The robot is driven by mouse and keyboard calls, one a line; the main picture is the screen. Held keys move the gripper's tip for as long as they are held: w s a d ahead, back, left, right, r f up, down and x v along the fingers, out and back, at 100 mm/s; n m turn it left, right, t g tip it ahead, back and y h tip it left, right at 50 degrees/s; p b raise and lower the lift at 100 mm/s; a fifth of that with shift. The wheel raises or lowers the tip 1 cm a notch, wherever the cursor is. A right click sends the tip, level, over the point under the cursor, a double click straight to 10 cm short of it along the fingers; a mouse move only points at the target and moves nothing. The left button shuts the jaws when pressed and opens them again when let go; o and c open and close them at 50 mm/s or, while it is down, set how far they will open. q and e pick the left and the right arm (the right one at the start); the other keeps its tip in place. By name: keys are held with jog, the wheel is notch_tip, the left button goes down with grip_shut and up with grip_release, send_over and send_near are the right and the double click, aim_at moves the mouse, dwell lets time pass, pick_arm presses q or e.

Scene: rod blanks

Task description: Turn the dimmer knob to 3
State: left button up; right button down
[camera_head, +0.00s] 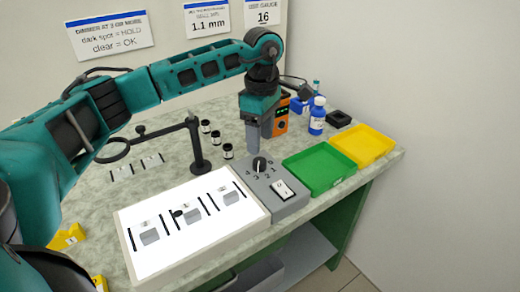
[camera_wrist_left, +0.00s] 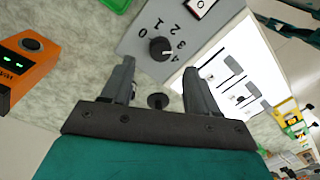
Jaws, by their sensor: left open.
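The dimmer knob (camera_head: 260,163) is a dark round knob on top of a grey control box (camera_head: 290,208), with printed numbers around it. It also shows in the left wrist view (camera_wrist_left: 160,48), where a pale mark on it seems to face the side of the 4, but this is too small to be sure. My left gripper (camera_head: 253,142) points down just behind the knob, above the table. Its fingers (camera_wrist_left: 159,68) are apart with nothing between them, and the knob lies beyond the tips, not touched. My right gripper is not in view.
A white rocker switch (camera_head: 283,190) sits on the same box. A lit panel (camera_head: 153,255) with blanks adjoins it on the left, a green tray (camera_head: 318,170) on the right. A magnifier stand (camera_head: 197,150), small black pots and an orange meter (camera_head: 282,118) stand near the gripper.

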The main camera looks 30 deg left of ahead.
aim_at(261, 159)
pick_arm(q)
notch_tip(261, 159, up, 7)
jog(key=shift+w, duration=0.2)
dwell(0.6)
